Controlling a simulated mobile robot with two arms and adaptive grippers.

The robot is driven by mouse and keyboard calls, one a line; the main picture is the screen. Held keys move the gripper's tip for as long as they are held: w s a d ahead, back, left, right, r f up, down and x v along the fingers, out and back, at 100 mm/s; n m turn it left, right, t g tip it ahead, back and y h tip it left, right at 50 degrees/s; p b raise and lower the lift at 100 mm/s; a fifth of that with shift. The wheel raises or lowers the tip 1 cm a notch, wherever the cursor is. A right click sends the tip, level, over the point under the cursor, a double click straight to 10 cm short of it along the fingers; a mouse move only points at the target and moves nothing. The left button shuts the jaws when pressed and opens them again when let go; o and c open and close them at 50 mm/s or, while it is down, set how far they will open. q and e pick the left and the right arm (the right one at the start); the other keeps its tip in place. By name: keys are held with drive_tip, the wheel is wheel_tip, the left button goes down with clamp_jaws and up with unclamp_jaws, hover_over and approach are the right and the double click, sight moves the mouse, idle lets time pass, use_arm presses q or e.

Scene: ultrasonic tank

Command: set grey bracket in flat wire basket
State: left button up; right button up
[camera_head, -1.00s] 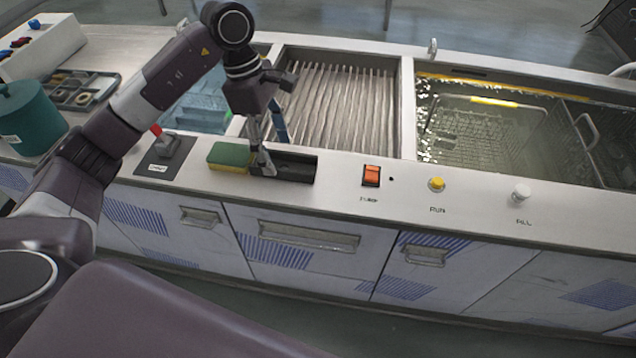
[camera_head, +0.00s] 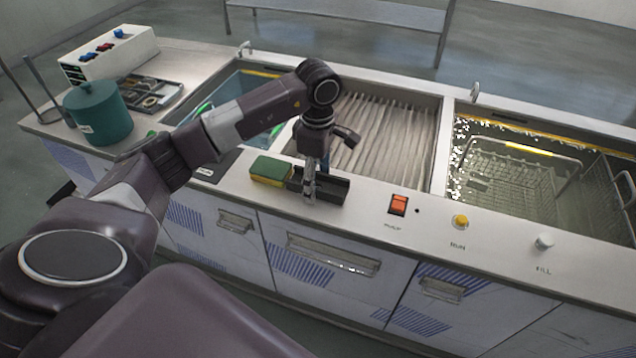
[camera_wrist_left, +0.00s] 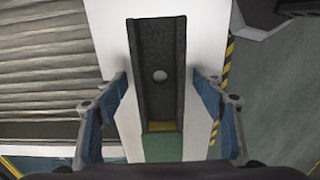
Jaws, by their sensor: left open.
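My left gripper (camera_head: 310,192) is above the black holder on the tank's front ledge, pointing down. Part of another wire frame (camera_head: 622,186) shows at the right edge. My right gripper is not in view.
The black holder (camera_head: 330,188) has a pale round spot inside in the wrist view (camera_wrist_left: 160,76). A green-yellow sponge (camera_head: 270,170) sits beside it. Switches (camera_head: 398,205) line the ledge. A ribbed basin (camera_head: 390,135), green pot (camera_head: 98,112) and parts tray (camera_head: 150,93) stand behind or left.

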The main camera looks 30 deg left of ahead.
use_arm(q)
drive_tip(key=c, duration=1.5)
clamp_jaws()
drive_tip(key=shift+r, duration=0.1)
